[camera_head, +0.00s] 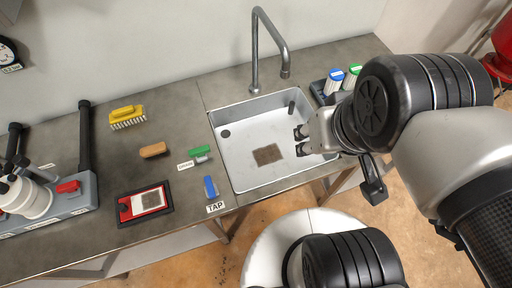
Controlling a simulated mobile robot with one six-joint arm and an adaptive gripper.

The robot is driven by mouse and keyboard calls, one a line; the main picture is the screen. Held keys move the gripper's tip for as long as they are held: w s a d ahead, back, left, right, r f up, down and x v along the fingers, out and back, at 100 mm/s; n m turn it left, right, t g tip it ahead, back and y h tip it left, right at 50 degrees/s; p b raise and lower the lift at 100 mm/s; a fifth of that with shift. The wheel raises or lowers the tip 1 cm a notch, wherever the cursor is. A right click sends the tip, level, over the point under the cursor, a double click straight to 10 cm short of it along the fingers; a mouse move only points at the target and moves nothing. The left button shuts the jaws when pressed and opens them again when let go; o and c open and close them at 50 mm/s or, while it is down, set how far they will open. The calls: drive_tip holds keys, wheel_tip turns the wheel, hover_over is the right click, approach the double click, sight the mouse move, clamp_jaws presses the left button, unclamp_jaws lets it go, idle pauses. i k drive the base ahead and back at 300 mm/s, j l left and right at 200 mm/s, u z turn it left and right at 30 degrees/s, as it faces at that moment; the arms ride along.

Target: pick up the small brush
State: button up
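A yellow brush (127,115) with a raised handle and pale bristles lies on the grey worktop, left of the sink, towards the wall. A smaller orange-brown block (153,150) lies a little nearer; I cannot tell whether it is a brush or a sponge. My gripper (300,141) reaches in from the right over the sink (228,165). Its two dark fingertips are apart, with nothing seen between them. It is well to the right of the brush and touches neither the brush nor the block.
A tall tap (256,55) rises behind the sink. Green (199,151) and blue (210,187) handles stand left of the sink by labels. A red-framed tray (143,203) lies in front. Blue- and green-capped containers (335,82) stand at right. A brown patch (267,154) is in the sink.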

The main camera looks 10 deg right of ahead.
sight(155, 149)
drive_tip(key=u, duration=1.45)
